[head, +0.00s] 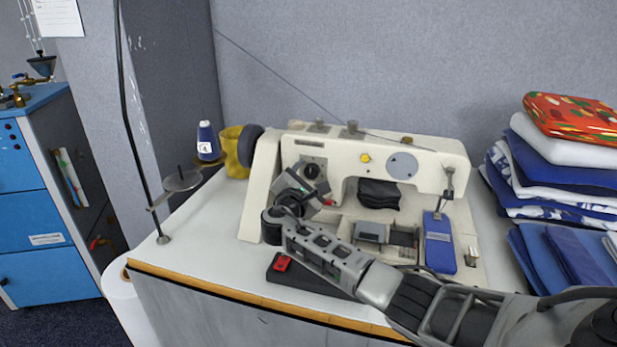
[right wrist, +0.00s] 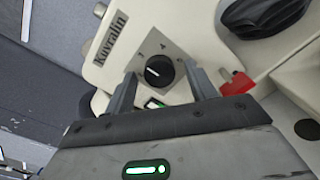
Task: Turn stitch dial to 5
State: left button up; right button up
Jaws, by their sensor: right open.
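The cream sewing machine (head: 380,150) stands on the table. Its stitch dial (right wrist: 159,72) is a round black knob on a pale square plate, with a short white pointer mark towards its left side. A "4" is printed by the dial's upper edge; another mark to its left is too small to read surely. The dial also shows in the head view (head: 312,170), just beyond my gripper. My right gripper (right wrist: 160,78) is open, with one finger on each side of the dial. I cannot tell whether the fingers touch it. My left gripper is out of view.
Folded cloths (head: 560,170) are stacked at right; a blue thread cone (head: 208,142) stands at left.

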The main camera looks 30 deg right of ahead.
jog(key=c, duration=1)
jog(key=shift+f, duration=0.1)
